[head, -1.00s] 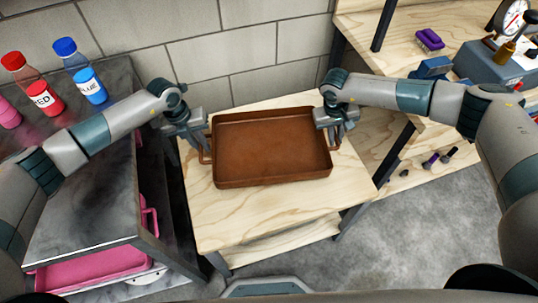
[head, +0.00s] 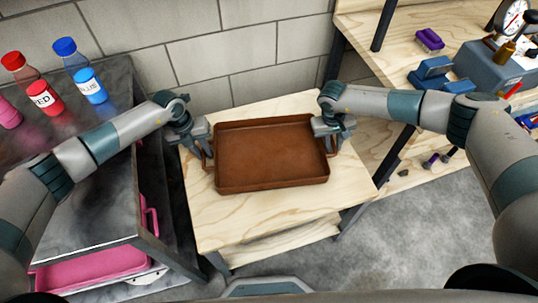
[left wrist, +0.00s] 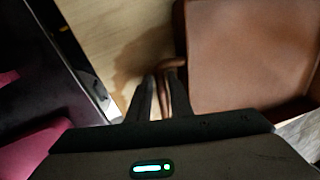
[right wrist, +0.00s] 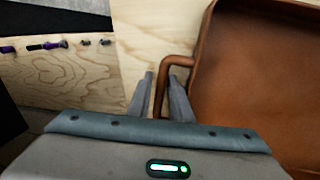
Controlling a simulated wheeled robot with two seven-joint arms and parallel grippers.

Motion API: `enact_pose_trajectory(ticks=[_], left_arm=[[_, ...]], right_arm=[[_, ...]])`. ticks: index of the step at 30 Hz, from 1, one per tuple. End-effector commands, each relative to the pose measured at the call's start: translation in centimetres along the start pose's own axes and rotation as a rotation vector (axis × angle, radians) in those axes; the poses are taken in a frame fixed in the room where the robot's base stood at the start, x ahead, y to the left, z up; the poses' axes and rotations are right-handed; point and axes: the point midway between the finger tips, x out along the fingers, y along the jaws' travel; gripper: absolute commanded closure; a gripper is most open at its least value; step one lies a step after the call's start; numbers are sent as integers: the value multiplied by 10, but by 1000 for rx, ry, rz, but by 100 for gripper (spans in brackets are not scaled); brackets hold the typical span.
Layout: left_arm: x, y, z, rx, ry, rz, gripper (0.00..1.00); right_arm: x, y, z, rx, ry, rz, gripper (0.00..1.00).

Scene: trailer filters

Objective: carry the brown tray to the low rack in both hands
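The brown tray (head: 272,182) lies flat on the pale wooden table and is empty. It has a looped handle at each short end. My left gripper (head: 201,141) is at the tray's left handle. In the left wrist view its fingers (left wrist: 162,92) are close on both sides of the handle bar. My right gripper (head: 328,135) is at the right handle. In the right wrist view its fingers (right wrist: 160,90) also stand on both sides of the bar, close to it. Which rack is the low rack, I cannot tell.
The wooden table (head: 225,228) has a lower shelf. At left a dark metal bench (head: 90,215) holds a red-capped bottle (head: 35,88) and a blue bottle (head: 82,75), with a pink tray (head: 95,268) below. A wooden workbench (head: 375,55) with tools stands at right. A block wall is behind.

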Motion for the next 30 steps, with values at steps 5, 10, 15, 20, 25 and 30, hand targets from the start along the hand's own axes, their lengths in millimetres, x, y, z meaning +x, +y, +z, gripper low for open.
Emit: enact_pose_trajectory(ticks=[5, 10, 15, 20, 25, 30], left_arm=[[0, 0, 0, 0, 0, -1, 71], [0, -1, 0, 1, 0, -2, 71], [-1, -1, 0, 1, -1, -2, 71], [-5, -1, 0, 1, -1, -3, 71], [-19, -2, 1, 1, -3, -3, 71], [-40, -1, 1, 1, -3, -3, 71]], right_arm=[[-1, 0, 0, 0, 1, -2, 71], [-1, -1, 0, -1, 1, -3, 71], [-1, -2, 0, -1, 1, -4, 71], [-1, -2, 0, -2, 1, -4, 71], [-1, -2, 0, -2, 1, -4, 71], [-1, -2, 0, -2, 1, -4, 71]])
